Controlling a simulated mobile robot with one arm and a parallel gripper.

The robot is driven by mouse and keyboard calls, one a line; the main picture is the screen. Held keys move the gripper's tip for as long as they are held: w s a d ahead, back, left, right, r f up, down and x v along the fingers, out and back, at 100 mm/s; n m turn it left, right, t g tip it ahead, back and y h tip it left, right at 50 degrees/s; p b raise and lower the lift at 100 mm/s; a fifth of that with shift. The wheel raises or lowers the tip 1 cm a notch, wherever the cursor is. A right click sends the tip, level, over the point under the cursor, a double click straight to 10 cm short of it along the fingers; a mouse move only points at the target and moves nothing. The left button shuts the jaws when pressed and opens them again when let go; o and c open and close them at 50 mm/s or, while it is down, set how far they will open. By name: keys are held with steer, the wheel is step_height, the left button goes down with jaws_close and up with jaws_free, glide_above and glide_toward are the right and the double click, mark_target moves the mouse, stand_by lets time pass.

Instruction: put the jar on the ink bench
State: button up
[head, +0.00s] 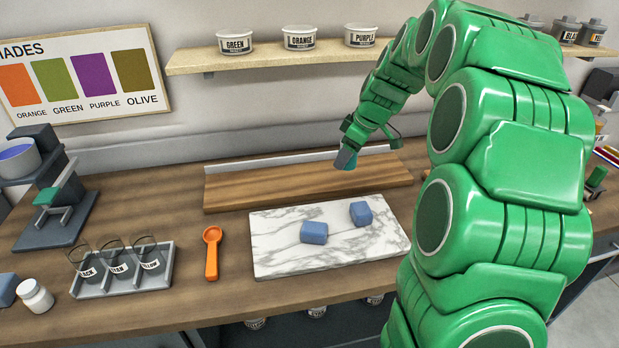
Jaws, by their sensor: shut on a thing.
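My gripper (348,146) is above the wooden board at the back of the bench, right of the picture's middle. It is shut on a small blue-grey thing (345,161), partly covered by the fingers; I cannot tell whether it is a jar or a block. A small white jar (36,297) stands upright at the front left of the wooden bench (235,305), far from my gripper. Three labelled glass cups (117,264) stand in a grey tray (125,291) right of the jar.
A marble slab (275,248) holds two blue blocks (314,232) (361,213). An orange spoon (212,252) lies left of it. A dark machine (60,205) with a bowl stands at the left. A shelf (270,57) bears labelled tubs. Bare bench lies in front of the slab.

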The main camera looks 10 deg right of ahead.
steer(key=shift+s+d+r, duration=0.15)
steer(key=shift+s+d, duration=0.55)
steer(key=shift+d, duration=0.3)
steer(key=shift+d+m, duration=0.2)
steer(key=shift+m, duration=0.1)
steer(key=shift+w+d, duration=0.1)
steer(key=shift+w, duration=0.05)
steer(key=w+f, duration=0.3)
steer(key=w, duration=0.1)
steer(key=w+d+f, duration=0.1)
steer(key=w+f, duration=0.2)
steer(key=w, duration=0.1)
steer(key=w+d+f, duration=0.1)
steer(key=w+f, duration=0.2)
steer(key=w, duration=0.1)
steer(key=shift+w+d+f, duration=0.1)
steer(key=shift+w+d, duration=0.05)
steer(key=shift+w, duration=0.15)
steer(key=shift+w+f, duration=0.35)
steer(key=shift+f, duration=1.55)
